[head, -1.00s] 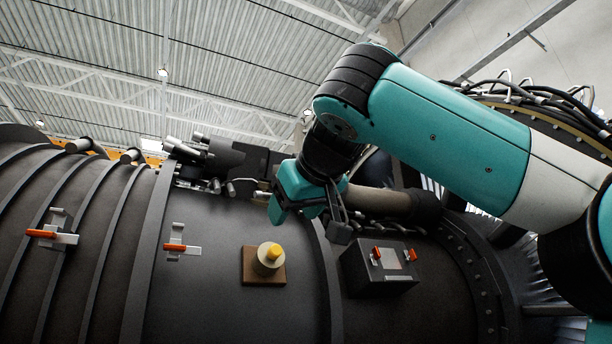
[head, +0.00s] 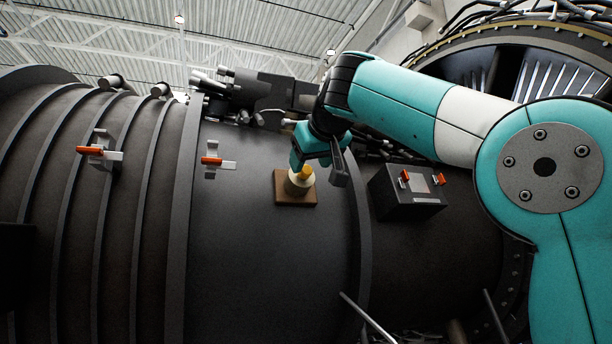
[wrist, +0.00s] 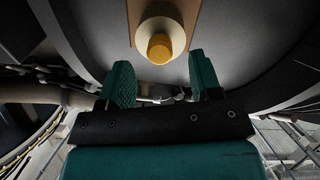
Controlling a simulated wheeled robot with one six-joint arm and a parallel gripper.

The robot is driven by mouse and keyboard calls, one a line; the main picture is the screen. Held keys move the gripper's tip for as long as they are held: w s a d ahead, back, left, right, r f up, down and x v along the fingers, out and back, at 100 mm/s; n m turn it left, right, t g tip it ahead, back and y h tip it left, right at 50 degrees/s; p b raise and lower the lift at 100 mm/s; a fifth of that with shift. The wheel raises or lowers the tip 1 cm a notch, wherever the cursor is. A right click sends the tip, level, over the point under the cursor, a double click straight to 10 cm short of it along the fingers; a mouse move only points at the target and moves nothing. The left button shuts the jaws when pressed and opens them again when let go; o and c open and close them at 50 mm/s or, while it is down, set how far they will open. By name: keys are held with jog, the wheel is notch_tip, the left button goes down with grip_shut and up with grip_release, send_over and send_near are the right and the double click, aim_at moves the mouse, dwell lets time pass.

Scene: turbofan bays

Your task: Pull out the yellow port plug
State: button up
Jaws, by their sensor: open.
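The yellow port plug (head: 305,173) sits in a cream collar (head: 297,185) on a brown square plate (head: 283,199) fixed to the dark engine casing. My gripper (head: 319,166) is open, just above and right of the plug in the head view, partly in front of the casing. In the wrist view the plug (wrist: 160,48) shows end-on at the top centre, within its collar. My open gripper (wrist: 161,80) shows two teal fingers, with the plug beyond and above the gap between them. The fingers look apart from the plug, and nothing is held.
Latches with orange handles (head: 212,160) and (head: 92,150) are on the casing to the left. A dark box (head: 407,193) with orange latches is to the right. Pipes and fittings (head: 265,92) run above. The casing below the plate is bare.

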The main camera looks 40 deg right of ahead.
aim_at(307, 168)
jog(key=shift+x, duration=1.85)
jog(key=c, duration=1)
jog(key=shift+f+v, duration=0.2)
jog(key=shift+v, duration=1.05)
jog(key=shift+f+v, duration=0.2)
jog(key=shift+v, duration=1.05)
jog(key=shift+s+p, duration=0.2)
jog(key=shift+p, duration=0.1)
jog(key=shift+r+p+v, duration=0.25)
jog(key=shift+p+v, duration=0.8)
jog(key=shift+v, duration=1.1)
jog(key=shift+d, duration=0.2)
